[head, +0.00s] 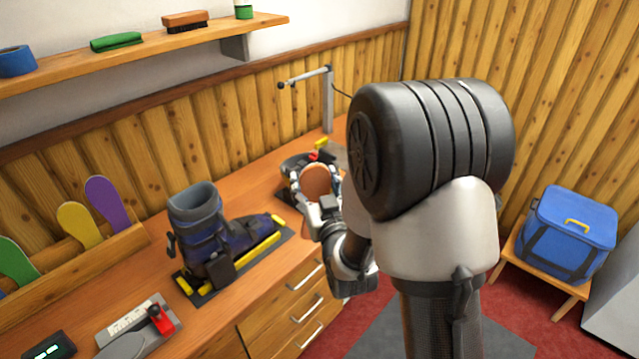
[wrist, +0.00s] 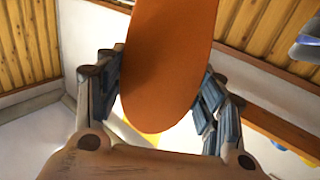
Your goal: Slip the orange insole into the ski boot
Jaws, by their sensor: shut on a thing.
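The orange insole (head: 317,179) is gripped by my gripper (head: 316,188) above the far part of the bench, to the right of the boot. In the wrist view the insole (wrist: 170,55) stands between the two fingers of my gripper (wrist: 160,80), its rounded end toward the palm. The dark blue ski boot (head: 205,232) stands upright on the bench in a black and yellow holder, its cuff opening facing up. My gripper and the insole are apart from the boot.
A rack at left holds green (head: 15,262), yellow (head: 78,226) and purple (head: 106,204) insoles. A dark object with red and yellow parts (head: 292,163) sits behind my gripper. A grey lamp-like stand (head: 328,100) is beyond. A gauge board with a red slider (head: 140,325) lies in front.

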